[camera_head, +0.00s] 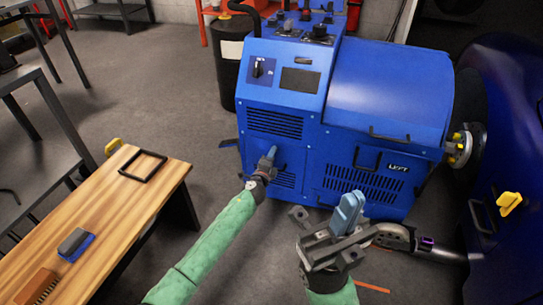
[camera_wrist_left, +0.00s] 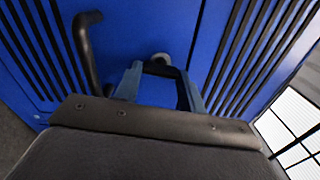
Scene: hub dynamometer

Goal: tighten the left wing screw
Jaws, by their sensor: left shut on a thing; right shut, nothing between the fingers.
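The blue dynamometer (camera_head: 390,90) stands with its vented front panel toward me. My left gripper (camera_head: 268,157) is at the lower left of this panel, by the vents. In the left wrist view its two blue fingers (camera_wrist_left: 160,72) close in on a small dark piece with a grey round part (camera_wrist_left: 160,58) against the blue panel. I take this piece to be the left wing screw; the fingers hide most of it, and its turn is not visible. In the head view the gripper covers it. My right gripper (camera_head: 348,212) is shut and empty, in front of the machine.
A wooden bench (camera_head: 110,215) at the left holds a black frame (camera_head: 143,166), a blue-based block (camera_head: 76,243) and a brush (camera_head: 37,286). A blue car (camera_head: 505,130) stands at the right. A black drum (camera_head: 229,72) stands behind. Black handles (camera_wrist_left: 88,50) protrude from the panel.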

